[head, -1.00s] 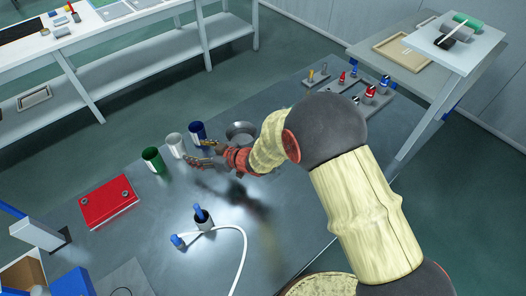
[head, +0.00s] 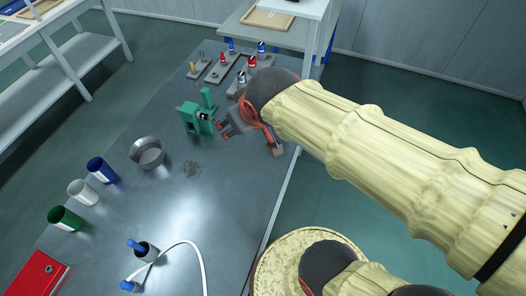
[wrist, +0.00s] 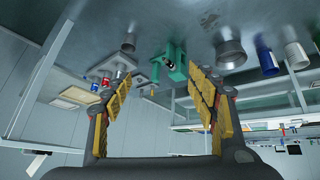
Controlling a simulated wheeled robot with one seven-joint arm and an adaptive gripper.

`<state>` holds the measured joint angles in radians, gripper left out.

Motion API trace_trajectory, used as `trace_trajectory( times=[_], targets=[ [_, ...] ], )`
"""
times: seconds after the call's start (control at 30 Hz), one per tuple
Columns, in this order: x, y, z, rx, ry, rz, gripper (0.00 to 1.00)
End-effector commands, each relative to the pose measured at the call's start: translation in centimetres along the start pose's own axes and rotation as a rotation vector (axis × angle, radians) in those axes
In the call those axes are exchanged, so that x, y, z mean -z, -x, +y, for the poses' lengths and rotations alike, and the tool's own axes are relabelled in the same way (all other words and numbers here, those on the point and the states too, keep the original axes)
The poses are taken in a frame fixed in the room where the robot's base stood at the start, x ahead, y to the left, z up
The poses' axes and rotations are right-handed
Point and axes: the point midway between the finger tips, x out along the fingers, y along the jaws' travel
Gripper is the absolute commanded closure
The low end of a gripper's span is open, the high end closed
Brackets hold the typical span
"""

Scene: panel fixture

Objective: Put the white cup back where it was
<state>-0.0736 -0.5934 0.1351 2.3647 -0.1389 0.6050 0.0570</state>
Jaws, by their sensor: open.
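The white cup (head: 83,192) stands upright on the grey table, in a row between the green cup (head: 65,219) and the blue cup (head: 101,170). It also shows near the right edge of the wrist view (wrist: 295,52), beside the blue cup (wrist: 265,58). My gripper (head: 226,129) is open and empty, well to the right of the cups, close to a green fixture (head: 198,113). In the wrist view, its yellow-padded fingers (wrist: 160,100) are spread wide with nothing between them. I cannot tell whether it touches the fixture.
A grey metal bowl (head: 147,153) stands between the cups and the green fixture. Small plates with colored parts (head: 223,66) lie at the far end. A red box (head: 38,278) and a white hose (head: 192,247) are nearer. The table between bowl and hose is clear.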

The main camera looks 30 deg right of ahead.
Motion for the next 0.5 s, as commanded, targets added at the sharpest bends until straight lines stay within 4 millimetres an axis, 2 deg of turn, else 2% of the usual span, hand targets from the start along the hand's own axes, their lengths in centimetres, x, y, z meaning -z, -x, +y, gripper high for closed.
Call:
trace_trajectory(
  times=[0.03,0.1,0.2,0.33,0.5],
  targets=[
    [-2.2,1.9,0.4,0.002,-0.036,-0.028,0.42],
    [-5.0,3.7,0.4,0.014,-0.071,-0.072,0.42],
    [-7.8,5.2,0.1,0.031,-0.101,-0.117,0.42],
    [-9.2,6.0,-0.2,0.043,-0.115,-0.143,0.42],
    [-9.3,6.1,-0.2,0.044,-0.115,-0.146,0.42]
  ],
)
